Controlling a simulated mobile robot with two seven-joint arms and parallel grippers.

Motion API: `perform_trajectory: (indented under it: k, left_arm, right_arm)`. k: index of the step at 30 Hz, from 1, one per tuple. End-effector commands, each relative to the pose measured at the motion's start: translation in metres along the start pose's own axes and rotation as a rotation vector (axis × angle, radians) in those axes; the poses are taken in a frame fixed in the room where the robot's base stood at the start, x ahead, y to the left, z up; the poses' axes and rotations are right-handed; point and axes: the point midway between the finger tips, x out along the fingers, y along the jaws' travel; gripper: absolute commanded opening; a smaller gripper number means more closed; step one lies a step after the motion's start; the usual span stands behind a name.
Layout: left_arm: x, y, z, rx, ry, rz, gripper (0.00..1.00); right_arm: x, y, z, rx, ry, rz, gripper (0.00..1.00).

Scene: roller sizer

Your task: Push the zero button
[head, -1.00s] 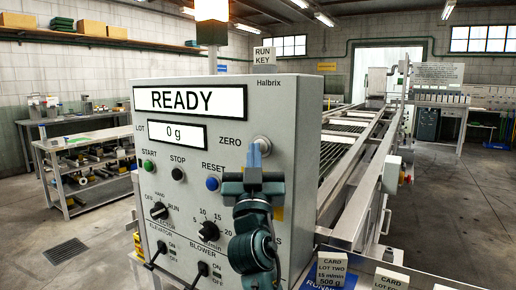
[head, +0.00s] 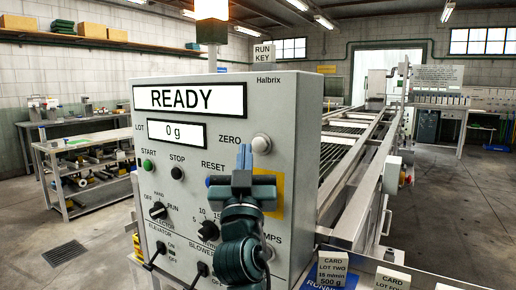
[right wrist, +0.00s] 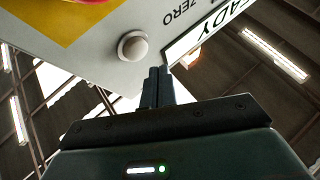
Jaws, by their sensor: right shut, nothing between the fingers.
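The zero button is a round white button (head: 261,143) beside the label ZERO on the grey control panel (head: 290,120). It also shows in the right wrist view (right wrist: 132,46), standing out from the panel. My right gripper (head: 245,155) is shut and empty, its fingertips pointing up, just left of and below the button in the head view. In the right wrist view the fingertips (right wrist: 157,74) are beside the button, with a visible gap. The panel's displays (head: 190,99) read READY and 0 g. My left gripper is not in view.
START (head: 148,166) and STOP (head: 178,173) buttons sit left of my gripper; the blue RESET button is mostly hidden behind it. Knobs and levers (head: 158,210) are lower on the panel. A roller conveyor (head: 350,160) runs behind it. Cards (head: 332,268) stand at lower right.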

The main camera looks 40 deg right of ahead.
Motion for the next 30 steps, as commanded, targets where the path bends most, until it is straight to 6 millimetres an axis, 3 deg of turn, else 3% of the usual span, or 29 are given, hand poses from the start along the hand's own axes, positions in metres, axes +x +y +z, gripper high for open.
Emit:
perform_trajectory:
  k: [10,30]
  left_arm:
    - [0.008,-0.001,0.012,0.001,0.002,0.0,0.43]
    - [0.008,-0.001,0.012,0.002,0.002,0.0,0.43]
  right_arm:
    - [-0.023,-0.016,-0.015,0.003,-0.001,0.001,0.0]
    - [-0.025,-0.018,-0.018,0.001,0.0,0.0,0.0]
